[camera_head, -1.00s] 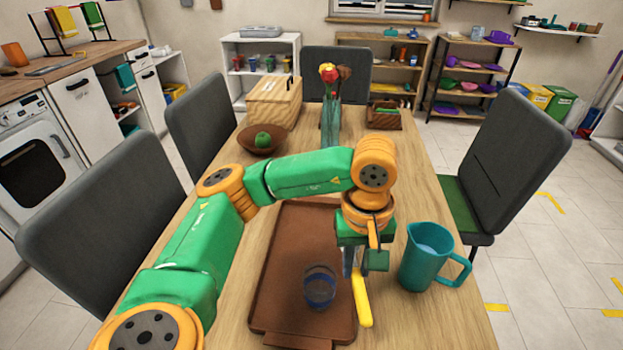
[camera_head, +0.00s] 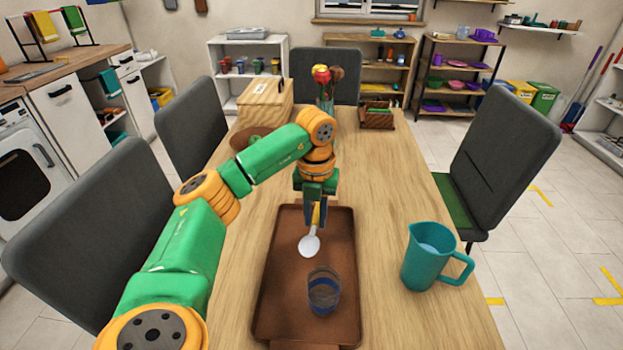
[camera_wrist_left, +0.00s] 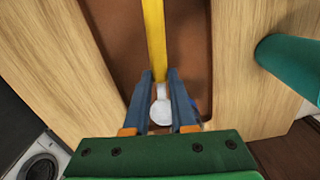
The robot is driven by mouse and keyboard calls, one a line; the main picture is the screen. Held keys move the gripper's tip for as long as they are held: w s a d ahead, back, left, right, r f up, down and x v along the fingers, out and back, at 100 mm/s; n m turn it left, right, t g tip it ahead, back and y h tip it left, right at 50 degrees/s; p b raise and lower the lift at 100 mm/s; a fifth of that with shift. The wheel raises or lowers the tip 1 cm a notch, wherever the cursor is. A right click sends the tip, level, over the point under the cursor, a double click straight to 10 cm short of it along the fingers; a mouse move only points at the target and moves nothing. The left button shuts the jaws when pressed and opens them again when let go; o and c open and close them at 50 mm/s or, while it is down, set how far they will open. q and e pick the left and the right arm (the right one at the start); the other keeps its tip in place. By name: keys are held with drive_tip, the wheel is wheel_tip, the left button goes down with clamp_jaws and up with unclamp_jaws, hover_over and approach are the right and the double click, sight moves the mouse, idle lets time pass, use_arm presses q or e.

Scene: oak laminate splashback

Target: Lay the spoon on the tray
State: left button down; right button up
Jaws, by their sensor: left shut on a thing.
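The spoon has a white bowl (camera_head: 309,245) and a yellow handle; it also shows in the left wrist view (camera_wrist_left: 154,40). My left gripper (camera_head: 316,216) is shut on the spoon, with its blue fingers on either side of it. The spoon is over the far half of the brown tray (camera_head: 284,280). Whether it touches the tray I cannot tell. In the left wrist view the tray (camera_wrist_left: 186,60) lies behind the spoon. My right gripper is not in view.
A clear blue-tinted glass (camera_head: 323,292) stands on the near part of the tray. A teal jug (camera_head: 424,258) stands on the table to the right of the tray. A wooden box (camera_head: 264,101), a brown bowl (camera_head: 246,138) and a flower vase are farther back.

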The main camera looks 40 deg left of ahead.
use_arm(q)
drive_tip(key=shift+a+f+n, duration=0.3)
drive_tip(key=shift+n, duration=0.3)
wheel_tip(320, 180, down, 10)
drive_tip(key=shift+r, duration=0.15)
drive_tip(key=shift+f, duration=0.2)
drive_tip(key=c, duration=0.7)
unclamp_jaws()
drive_tip(key=shift+r, duration=0.1)
drive_tip(key=shift+c, duration=0.2)
drive_tip(key=shift+r, duration=0.1)
wheel_tip(320, 180, up, 12)
drive_tip(key=shift+r, duration=0.1)
